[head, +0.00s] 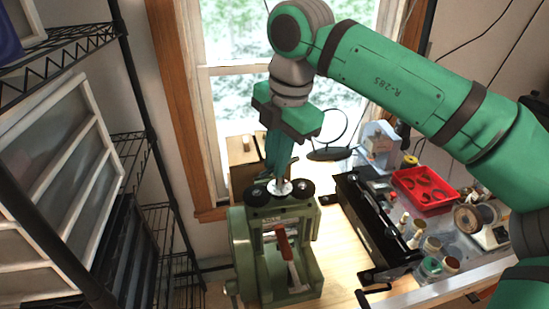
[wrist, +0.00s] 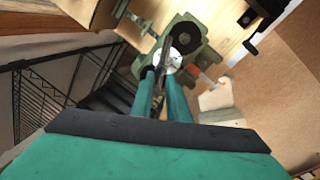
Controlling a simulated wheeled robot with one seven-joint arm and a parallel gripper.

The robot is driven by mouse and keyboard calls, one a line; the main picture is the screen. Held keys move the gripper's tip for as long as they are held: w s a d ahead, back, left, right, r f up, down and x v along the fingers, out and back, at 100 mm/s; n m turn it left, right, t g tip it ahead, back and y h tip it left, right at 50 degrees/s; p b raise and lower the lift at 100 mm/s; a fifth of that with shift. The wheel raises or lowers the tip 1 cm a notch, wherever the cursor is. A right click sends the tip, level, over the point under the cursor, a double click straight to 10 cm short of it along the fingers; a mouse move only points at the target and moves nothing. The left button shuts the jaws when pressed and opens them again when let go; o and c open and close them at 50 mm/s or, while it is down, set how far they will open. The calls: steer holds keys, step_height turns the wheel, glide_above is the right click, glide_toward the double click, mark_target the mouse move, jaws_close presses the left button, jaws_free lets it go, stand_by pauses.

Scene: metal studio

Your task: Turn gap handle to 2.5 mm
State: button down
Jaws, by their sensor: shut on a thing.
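The green rolling mill (head: 275,258) stands on the wooden bench, upright, below my gripper. On its top are a white dial (head: 281,188) and two black round gears, one on each side. My gripper (head: 279,172) points down over the dial and is shut on the gap handle (wrist: 166,48), a narrow grey bar above the dial. In the wrist view the two teal fingers reach the bar, with the white dial (wrist: 172,62) just beyond. The fingers hide much of the handle, and the dial marks are too small to read.
A red-handled part (head: 282,244) sits in the mill's front opening. To the right are a long black machine (head: 372,222), a red tray (head: 424,187) and several small jars. Wire shelving (head: 130,205) stands close on the left.

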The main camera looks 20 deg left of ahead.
steer(key=shift+w+d+n+g, duration=0.1)
steer(key=shift+d+n+g, duration=0.1)
steer(key=shift+n, duration=0.75)
steer(key=shift+w+d+n+g, duration=0.1)
steer(key=shift+d+n+g, duration=0.05)
steer(key=shift+n, duration=0.85)
steer(key=shift+w+d+n+g, duration=0.1)
steer(key=shift+d+n+g, duration=0.1)
steer(key=shift+n, duration=0.75)
steer(key=shift+r, duration=0.1)
steer(key=c, duration=1.7)
jaws_free()
steer(key=shift+s, duration=0.1)
steer(key=r, duration=0.3)
steer(key=d+r, duration=0.1)
steer(key=r, duration=0.3)
steer(key=d+r, duration=0.1)
steer(key=r, duration=0.2)
steer(key=shift+r, duration=0.25)
